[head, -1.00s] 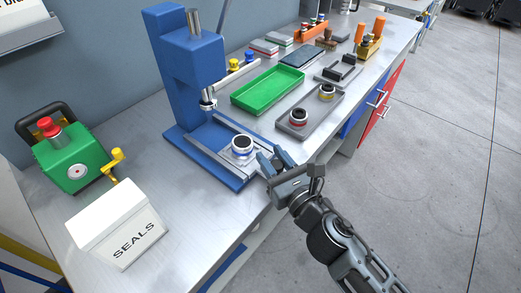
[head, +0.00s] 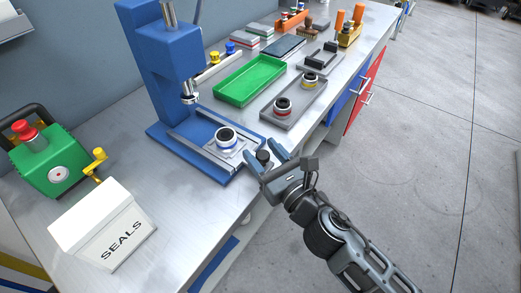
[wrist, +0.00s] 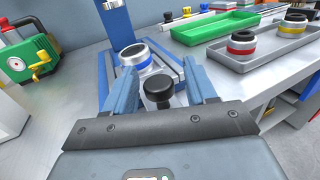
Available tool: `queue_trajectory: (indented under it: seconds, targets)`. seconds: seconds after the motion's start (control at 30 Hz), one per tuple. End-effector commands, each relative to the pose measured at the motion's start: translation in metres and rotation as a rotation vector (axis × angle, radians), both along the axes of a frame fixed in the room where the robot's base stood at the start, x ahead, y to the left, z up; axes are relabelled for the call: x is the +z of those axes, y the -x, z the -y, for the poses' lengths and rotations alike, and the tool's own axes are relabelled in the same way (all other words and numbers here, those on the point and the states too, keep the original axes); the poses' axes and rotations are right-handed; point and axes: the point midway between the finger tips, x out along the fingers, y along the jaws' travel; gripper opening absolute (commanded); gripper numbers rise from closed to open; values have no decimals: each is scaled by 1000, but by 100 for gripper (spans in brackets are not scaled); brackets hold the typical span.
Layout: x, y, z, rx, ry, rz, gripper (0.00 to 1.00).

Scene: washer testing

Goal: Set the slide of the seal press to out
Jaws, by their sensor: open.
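The blue seal press (head: 172,62) stands on the bench at left of centre. Its slide (head: 213,150) is a pale plate at the front of the base, clear of the ram (head: 188,93). A silver ring with a blue band (head: 226,137) sits on the slide; it also shows in the wrist view (wrist: 134,60). A dark round knob (head: 264,157) is at the slide's front. My gripper (head: 265,154) is open, with one finger on each side of the knob (wrist: 158,92). Gaps show between knob and fingers in the wrist view. Part of the slide is hidden behind the fingers.
A green tray (head: 221,92) and a grey tray (head: 279,121) holding two ringed parts lie right of the press. A white SEALS box (head: 88,215) and a green device (head: 45,170) stand at left. The bench edge is under my gripper; open floor is at right.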

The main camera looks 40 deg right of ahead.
Motion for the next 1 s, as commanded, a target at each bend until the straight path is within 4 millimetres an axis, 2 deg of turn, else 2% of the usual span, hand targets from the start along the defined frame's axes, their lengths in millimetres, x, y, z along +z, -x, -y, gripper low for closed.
queue_trajectory:
  seconds: [0.2, 0.4, 1.0]
  targets:
    - [-4, 36, -3, 0, 0, -2, 56]
    - [-2, 57, -4, -1, -1, -1, 56]
    - [0, 63, -5, 0, -1, 0, 56]
